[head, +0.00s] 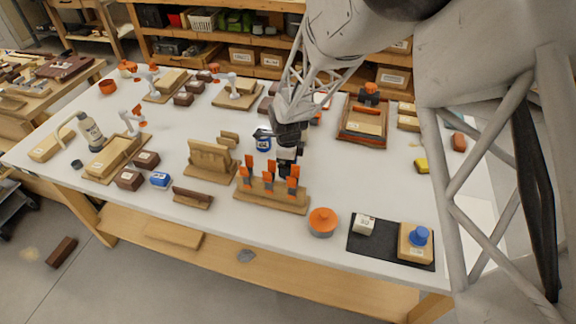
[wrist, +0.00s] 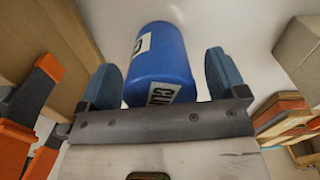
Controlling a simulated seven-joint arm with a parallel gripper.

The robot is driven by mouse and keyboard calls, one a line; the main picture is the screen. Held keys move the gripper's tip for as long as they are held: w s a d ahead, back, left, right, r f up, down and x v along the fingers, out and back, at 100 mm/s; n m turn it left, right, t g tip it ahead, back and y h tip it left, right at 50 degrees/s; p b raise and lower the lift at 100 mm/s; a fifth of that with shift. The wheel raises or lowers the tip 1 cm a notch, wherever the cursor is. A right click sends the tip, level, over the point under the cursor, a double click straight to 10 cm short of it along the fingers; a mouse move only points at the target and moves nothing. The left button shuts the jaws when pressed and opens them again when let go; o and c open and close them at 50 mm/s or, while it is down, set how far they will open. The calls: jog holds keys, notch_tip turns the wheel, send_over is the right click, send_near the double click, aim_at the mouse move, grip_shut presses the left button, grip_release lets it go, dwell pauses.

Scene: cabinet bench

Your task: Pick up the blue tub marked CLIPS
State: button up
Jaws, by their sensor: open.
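The blue tub (wrist: 165,62) lies between the two blue-grey fingers of my gripper (wrist: 162,84) in the wrist view. Its white label shows dark letters, partly cut off, reading like CLI. My gripper is open, with one finger at each side of the tub; I cannot tell whether either touches it.
A wooden rack with orange-handled tools (head: 270,188) stands just in front of my gripper; orange handles (wrist: 45,68) show close at left in the wrist view. A wooden block holder (head: 210,160) is left of the tub.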

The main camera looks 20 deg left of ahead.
jog(key=shift+f, duration=0.85)
jog(key=c, duration=1.1)
jog(key=shift+o, duration=0.2)
jog(key=shift+r, duration=5)
